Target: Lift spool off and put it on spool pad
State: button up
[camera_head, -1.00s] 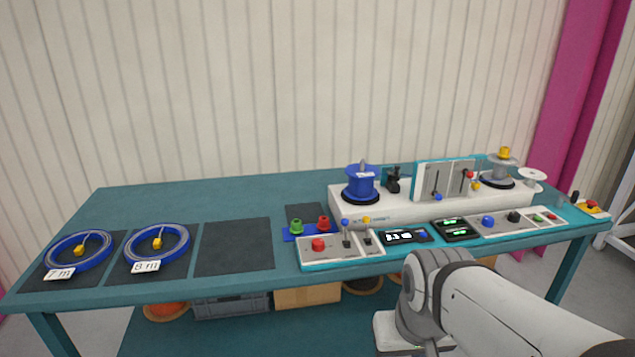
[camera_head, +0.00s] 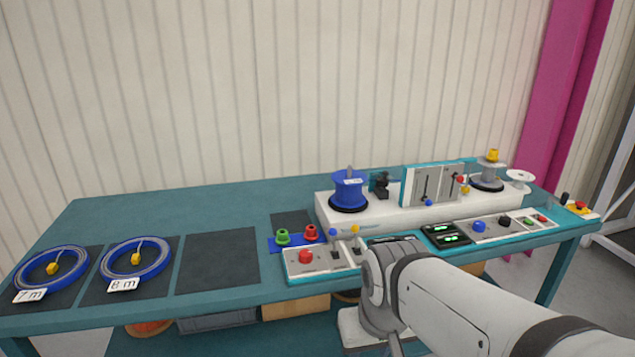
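A blue spool (camera_head: 349,190) with a white label stands upright on a black disc at the left end of the white machine (camera_head: 390,212). A thin spindle tip shows above it. My arm reaches in at the lower right, in front of the table. My gripper is not visible.
Two blue cable coils, tagged 7 m (camera_head: 52,268) and 8 m (camera_head: 135,258), lie on dark mats at left. A third mat (camera_head: 217,260) is empty. A control panel (camera_head: 310,262) with knobs and levers runs along the front. The table's back left (camera_head: 180,208) is clear.

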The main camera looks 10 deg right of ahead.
aim_at(348, 193)
jog(key=i, duration=1.3)
jog(key=u, duration=0.05)
